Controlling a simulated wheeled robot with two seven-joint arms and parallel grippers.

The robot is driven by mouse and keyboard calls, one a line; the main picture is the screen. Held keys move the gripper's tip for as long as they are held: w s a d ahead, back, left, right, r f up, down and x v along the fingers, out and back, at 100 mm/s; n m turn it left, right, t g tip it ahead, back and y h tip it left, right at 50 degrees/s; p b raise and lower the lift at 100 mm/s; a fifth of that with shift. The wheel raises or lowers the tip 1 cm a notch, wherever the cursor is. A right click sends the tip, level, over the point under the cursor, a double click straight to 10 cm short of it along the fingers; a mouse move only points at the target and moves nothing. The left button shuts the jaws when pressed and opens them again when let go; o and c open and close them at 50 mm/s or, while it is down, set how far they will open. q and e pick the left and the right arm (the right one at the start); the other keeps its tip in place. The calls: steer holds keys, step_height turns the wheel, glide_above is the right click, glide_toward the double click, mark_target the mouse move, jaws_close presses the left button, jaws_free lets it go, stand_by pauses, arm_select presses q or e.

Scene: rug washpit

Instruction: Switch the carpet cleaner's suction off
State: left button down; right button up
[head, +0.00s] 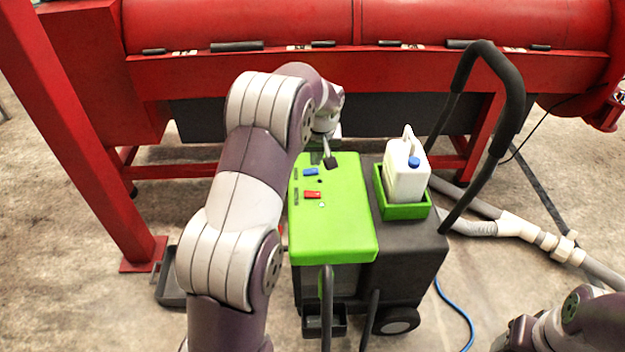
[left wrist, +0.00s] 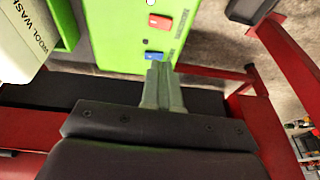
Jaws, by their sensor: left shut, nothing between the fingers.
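The carpet cleaner has a bright green top panel (head: 335,225) on a dark grey wheeled body. A blue switch (head: 311,172) and a red switch (head: 312,194) sit near its far left edge, beside small dark labels too small to read. My left gripper (head: 330,162) is over the panel's far end, to the right of the blue switch. In the left wrist view its shut, empty fingers (left wrist: 155,72) point at the blue switch (left wrist: 153,56), with the red switch (left wrist: 160,22) beyond. I cannot tell whether the tips touch the blue switch. My right gripper is out of view.
A white jug with a blue cap (head: 405,178) stands in a green tray (head: 404,211) on the cleaner. A black handle (head: 515,95) rises at its right. A red machine (head: 240,25) stands behind. A grey hose (head: 515,228) lies on the floor at right.

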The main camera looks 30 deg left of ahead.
arm_select(q)
steer(key=b, duration=0.5)
glide_toward(309, 191)
steer(key=x, duration=0.5)
steer(key=shift+w+f, duration=0.1)
steer(key=shift+a+f, duration=0.1)
steer(key=shift+f, duration=0.3)
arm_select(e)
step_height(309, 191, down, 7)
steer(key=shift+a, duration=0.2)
